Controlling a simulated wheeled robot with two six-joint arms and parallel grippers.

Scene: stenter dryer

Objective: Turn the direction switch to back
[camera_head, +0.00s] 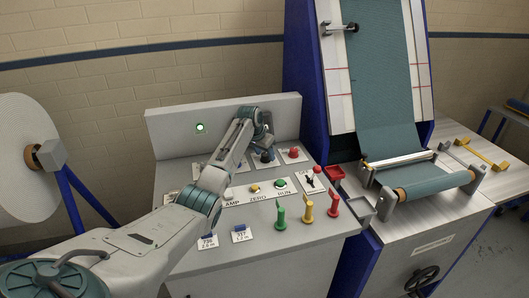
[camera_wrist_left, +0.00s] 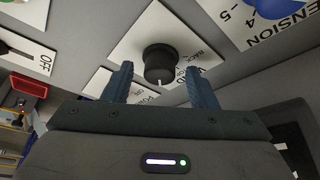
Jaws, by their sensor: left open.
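The direction switch is a black round knob (camera_wrist_left: 158,60) on a white label plate in the left wrist view. A small white mark shows at its lower edge, and the word BACK is on the plate to its right. Other lettering on the plate is partly hidden by a finger. My left gripper (camera_wrist_left: 160,86) is open, its two fingers on either side of the knob in the picture, not closed on it. In the head view the left gripper (camera_head: 267,136) hangs over the rear of the panel, close above the black knob (camera_head: 267,157). My right gripper is not in view.
A red button (camera_head: 293,153) is right of the knob. The blue tension dial (camera_wrist_left: 277,8) is near the gripper. A lever switch marked OFF (camera_head: 313,184) and green, yellow and red handles (camera_head: 306,208) stand nearer the front. The panel's upright back (camera_head: 224,115) rises behind.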

